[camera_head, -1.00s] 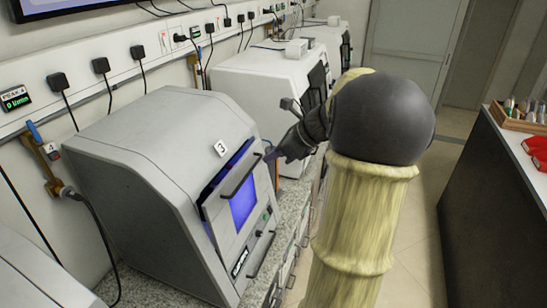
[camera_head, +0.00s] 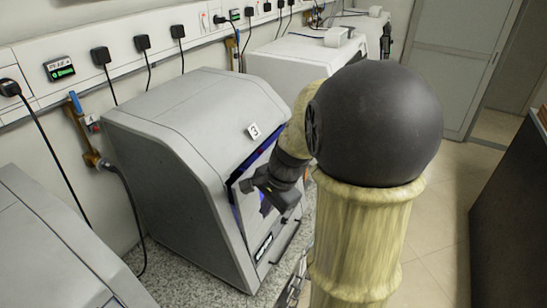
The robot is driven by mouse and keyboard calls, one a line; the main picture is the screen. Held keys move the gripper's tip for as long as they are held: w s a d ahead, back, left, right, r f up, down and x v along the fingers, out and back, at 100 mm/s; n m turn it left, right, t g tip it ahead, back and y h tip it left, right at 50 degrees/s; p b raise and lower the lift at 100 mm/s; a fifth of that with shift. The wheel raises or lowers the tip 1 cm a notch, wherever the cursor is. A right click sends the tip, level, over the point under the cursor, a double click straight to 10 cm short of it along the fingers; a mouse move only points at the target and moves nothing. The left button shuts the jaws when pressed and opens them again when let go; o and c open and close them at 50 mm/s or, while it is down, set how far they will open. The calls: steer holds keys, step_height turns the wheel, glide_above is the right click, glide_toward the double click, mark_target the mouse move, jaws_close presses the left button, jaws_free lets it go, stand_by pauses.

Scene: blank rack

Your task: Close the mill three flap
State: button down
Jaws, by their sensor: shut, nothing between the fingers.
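Mill three (camera_head: 180,130) is a grey box machine on the counter, with a label "3" (camera_head: 253,131) on its top front edge. Its front flap (camera_head: 243,214) stands ajar, its edge off the body, with blue light showing in the gap. My gripper (camera_head: 248,186) is dark, shut and empty, in front of the flap's upper part. I cannot tell whether it touches the flap. The gripper and my arm hide the flap's handle and much of the front.
Another grey machine (camera_head: 45,245) stands at the near left, and a white one (camera_head: 290,65) behind mill three. Plugs and cables run along the wall rail (camera_head: 125,60). A dark cabinet (camera_head: 510,200) is at the right; the floor (camera_head: 435,225) between is clear.

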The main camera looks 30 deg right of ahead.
steer(key=s+a+f+n+h+b, duration=0.1)
steer(key=s+a+f+n, duration=0.4)
steer(key=n, duration=0.9)
steer(key=s+a+h, duration=0.1)
steer(key=s+a, duration=0.1)
steer(key=a, duration=0.1)
steer(key=shift+f+n, duration=0.35)
steer(key=shift+n, duration=0.05)
steer(key=shift+s+d, duration=0.1)
